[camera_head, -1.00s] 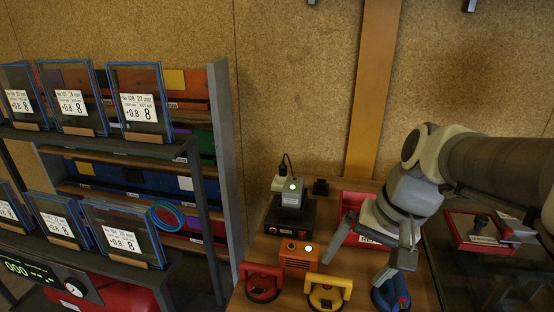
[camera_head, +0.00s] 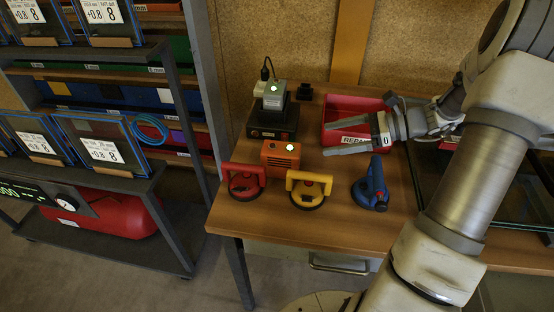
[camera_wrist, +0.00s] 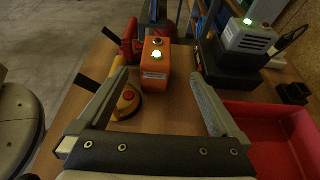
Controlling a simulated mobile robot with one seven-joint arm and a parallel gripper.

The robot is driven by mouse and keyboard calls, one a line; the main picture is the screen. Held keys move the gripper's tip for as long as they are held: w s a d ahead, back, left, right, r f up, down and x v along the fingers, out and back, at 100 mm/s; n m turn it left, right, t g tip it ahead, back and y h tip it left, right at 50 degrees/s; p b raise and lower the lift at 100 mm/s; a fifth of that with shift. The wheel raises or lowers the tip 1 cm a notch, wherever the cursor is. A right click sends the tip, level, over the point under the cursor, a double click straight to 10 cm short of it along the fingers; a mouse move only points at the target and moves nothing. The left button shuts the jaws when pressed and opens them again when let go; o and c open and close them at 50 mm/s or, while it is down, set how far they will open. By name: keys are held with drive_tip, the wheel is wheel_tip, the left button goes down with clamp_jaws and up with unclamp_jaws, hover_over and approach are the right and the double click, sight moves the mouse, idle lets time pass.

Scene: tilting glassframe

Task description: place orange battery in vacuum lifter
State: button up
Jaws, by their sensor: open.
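The orange battery (camera_head: 281,159) stands upright on the wooden table, with a lit round light on its top. The wrist view shows this battery (camera_wrist: 155,64) ahead, between the lines of the two fingers. My gripper (camera_head: 352,140) is open and empty, pointing left, to the right of the battery and apart from it. Three vacuum lifters stand along the table's front: a red one (camera_head: 243,184), a yellow one (camera_head: 308,190) and a blue one (camera_head: 371,188). The yellow lifter (camera_wrist: 126,105) also shows between the fingers in the wrist view. I cannot tell whether any lifter holds a battery.
A grey battery (camera_head: 274,94) with a green light sits on a black charger (camera_head: 271,127) behind the orange one. A red bin (camera_head: 340,108) stands at the back. A rack with framed glass panes (camera_head: 98,150) stands left. A small black block (camera_head: 304,91) lies near the wall.

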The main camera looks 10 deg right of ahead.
drive_tip(key=b, duration=0.3)
approach(270, 150)
drive_tip(key=w+a+f, duration=0.1)
drive_tip(key=a, duration=0.1)
drive_tip(key=w+a+f, duration=0.1)
drive_tip(key=w+f, duration=0.1)
drive_tip(key=shift+w+a+f, duration=0.15)
drive_tip(key=shift+a+f, duration=0.05)
drive_tip(key=shift+a, duration=0.15)
drive_tip(key=x, duration=0.2)
drive_tip(key=b+x, duration=0.1)
drive_tip(key=x, duration=0.2)
drive_tip(key=shift+a+b, duration=0.2)
drive_tip(key=shift+b, duration=0.1)
clamp_jaws()
